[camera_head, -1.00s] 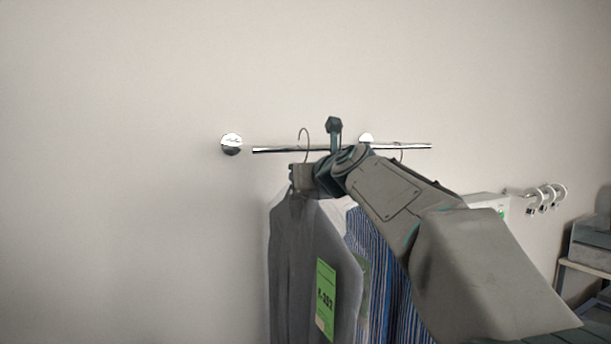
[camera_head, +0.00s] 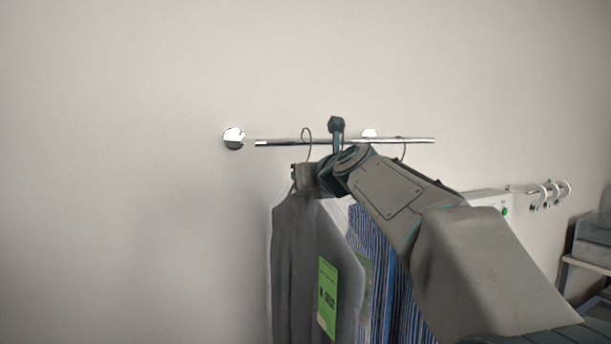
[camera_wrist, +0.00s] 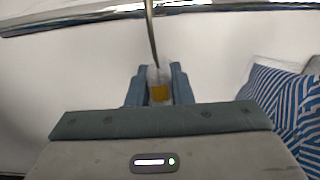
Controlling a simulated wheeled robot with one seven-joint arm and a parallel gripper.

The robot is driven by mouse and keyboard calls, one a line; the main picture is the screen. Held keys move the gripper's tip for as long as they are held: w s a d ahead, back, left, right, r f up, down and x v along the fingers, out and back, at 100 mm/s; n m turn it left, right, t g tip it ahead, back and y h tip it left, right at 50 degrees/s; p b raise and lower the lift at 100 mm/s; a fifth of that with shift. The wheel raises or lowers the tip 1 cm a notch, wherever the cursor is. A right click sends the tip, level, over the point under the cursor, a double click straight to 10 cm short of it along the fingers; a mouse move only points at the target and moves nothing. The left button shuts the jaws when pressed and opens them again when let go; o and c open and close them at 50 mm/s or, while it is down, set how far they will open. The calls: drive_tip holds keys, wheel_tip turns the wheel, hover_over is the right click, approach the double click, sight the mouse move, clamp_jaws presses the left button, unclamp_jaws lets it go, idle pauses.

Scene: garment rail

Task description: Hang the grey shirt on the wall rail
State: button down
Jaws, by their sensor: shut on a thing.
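The grey shirt (camera_head: 292,250) hangs upright with a green tag (camera_head: 327,297). Its wire hanger's hook (camera_head: 307,138) rises above my gripper, and its top shows a little above the chrome wall rail (camera_head: 280,142). I cannot tell whether the hook touches the rail. My gripper (camera_head: 303,177) is shut on the hanger just below the hook. In the wrist view, the fingers (camera_wrist: 158,88) close around the hanger's neck, and the hook's stem (camera_wrist: 152,35) runs up across the rail (camera_wrist: 75,17). The hook's tip is out of that view.
A blue striped shirt (camera_head: 368,265) hangs from the rail to the right, partly behind my arm; it also shows in the wrist view (camera_wrist: 285,105). A white box (camera_head: 490,199), wall hooks (camera_head: 548,194) and a shelf (camera_head: 590,262) stand further right. The wall at left is clear.

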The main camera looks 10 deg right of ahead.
drive_tip(key=shift+f+b, duration=0.55)
drive_tip(key=shift+f, duration=0.15)
drive_tip(key=c, duration=1.2)
unclamp_jaws()
drive_tip(key=b+v, duration=0.2)
drive_tip(key=v, duration=1.2)
drive_tip(key=shift+f, duration=0.1)
drive_tip(key=shift+w, duration=0.1)
drive_tip(key=shift+o, duration=1)
